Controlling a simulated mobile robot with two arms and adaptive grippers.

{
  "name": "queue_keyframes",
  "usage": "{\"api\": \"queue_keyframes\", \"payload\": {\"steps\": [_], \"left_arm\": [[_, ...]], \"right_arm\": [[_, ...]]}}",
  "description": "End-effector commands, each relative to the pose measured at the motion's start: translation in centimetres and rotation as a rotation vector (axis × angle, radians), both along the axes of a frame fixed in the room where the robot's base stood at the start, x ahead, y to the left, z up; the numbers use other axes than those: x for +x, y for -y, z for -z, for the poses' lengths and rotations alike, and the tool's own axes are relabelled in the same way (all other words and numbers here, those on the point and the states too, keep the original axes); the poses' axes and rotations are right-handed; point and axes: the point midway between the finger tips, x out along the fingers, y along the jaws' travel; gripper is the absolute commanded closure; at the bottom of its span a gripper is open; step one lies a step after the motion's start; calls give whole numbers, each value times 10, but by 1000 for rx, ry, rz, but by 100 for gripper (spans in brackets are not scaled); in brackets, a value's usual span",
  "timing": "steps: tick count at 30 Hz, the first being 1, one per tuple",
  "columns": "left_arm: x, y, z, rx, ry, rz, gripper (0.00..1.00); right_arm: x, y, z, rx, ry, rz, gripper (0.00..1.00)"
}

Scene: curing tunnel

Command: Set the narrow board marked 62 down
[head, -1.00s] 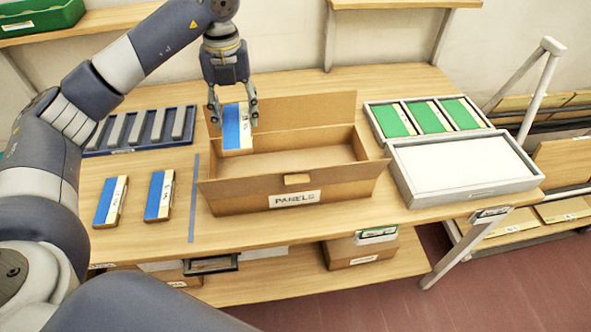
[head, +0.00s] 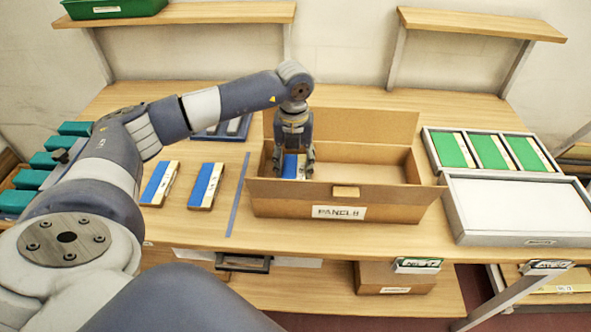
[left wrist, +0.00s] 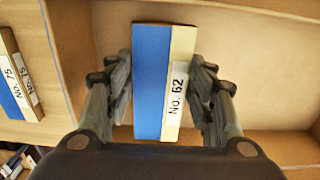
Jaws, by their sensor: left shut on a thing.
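The narrow board marked 62 (left wrist: 152,85) is blue with a cream strip that reads "No. 62". It also shows in the head view (head: 290,167), inside the left part of the open cardboard box labelled PANELS (head: 400,212). My left gripper (head: 294,165) is shut on the board, with a finger on each long side in the left wrist view (left wrist: 160,95). The front wall of the box hides the board's lower end in the head view, so I cannot tell whether it touches the box floor. My right gripper is not in view.
Two similar blue-and-cream boards (head: 206,186) (head: 160,183) lie on the table left of a blue tape line (head: 238,195). A tray with green boards (head: 428,148) and a white-topped tray (head: 520,207) stand on the right. The rest of the box is empty.

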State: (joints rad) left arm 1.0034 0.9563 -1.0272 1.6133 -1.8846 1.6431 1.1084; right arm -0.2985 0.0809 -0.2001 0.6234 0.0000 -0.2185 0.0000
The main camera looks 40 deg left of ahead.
Motion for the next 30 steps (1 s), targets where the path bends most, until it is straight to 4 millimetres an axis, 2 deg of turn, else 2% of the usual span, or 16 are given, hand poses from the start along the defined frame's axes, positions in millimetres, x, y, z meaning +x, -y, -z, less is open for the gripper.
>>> {"api": "queue_keyframes", "payload": {"steps": [5, 15, 16, 18, 30], "left_arm": [[-1, 0, 24, 0, -4, 0, 75], [0, 0, 29, -1, -1, 1, 75], [0, 0, 29, -1, -1, 1, 48], [0, 0, 28, -1, -1, 1, 32], [0, 0, 25, -1, -1, 0, 31]], "right_arm": [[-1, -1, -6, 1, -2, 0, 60], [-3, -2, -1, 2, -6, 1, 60], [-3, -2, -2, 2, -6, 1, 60], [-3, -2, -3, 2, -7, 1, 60], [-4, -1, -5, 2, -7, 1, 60]]}}
